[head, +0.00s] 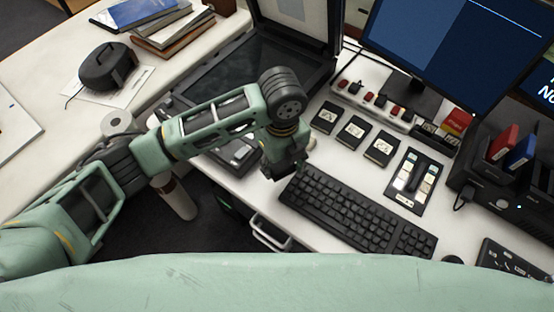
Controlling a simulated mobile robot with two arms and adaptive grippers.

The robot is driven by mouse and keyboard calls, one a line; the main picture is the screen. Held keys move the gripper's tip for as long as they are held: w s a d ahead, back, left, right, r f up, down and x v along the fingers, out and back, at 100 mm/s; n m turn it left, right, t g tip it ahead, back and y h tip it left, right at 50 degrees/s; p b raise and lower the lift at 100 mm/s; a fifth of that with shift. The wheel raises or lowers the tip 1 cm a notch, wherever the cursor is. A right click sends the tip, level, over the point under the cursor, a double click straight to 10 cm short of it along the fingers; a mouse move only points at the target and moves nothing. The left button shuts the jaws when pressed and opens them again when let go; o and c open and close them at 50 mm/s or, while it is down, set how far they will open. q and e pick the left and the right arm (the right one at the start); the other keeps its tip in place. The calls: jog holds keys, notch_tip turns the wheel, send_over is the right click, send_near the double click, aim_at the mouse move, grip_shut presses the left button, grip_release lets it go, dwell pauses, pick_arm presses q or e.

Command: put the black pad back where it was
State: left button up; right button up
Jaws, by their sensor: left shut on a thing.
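My left gripper (283,167) points down over the white desk, at the upper left corner of the keyboard. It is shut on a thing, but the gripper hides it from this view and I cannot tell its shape. Three flat black pads with white marks lie in a slanting row to the right of the gripper: the upper left one (324,117), the middle one (353,131) and the lower right one (382,149). They lie apart from the gripper. My right gripper is not in view.
The black keyboard (352,208) lies right below the gripper. A switch strip (374,103) and a monitor (455,45) stand behind. A flatbed scanner (237,74) is at the upper left.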

pick_arm(q)
jog(key=w+f, duration=0.1)
jog(key=w, duration=0.2)
jog(key=w+f, duration=0.1)
jog(key=shift+w+a+f, duration=0.25)
jog(key=shift+a+f, duration=0.1)
jog(key=shift+a, duration=0.05)
notch_tip(320, 180, down, 4)
jog(key=shift+r+p, duration=0.15)
jog(key=shift+p, duration=0.15)
jog(key=shift+f, duration=0.25)
jog(key=o, duration=0.9)
notch_tip(320, 180, up, 12)
jog(key=shift+r, duration=0.15)
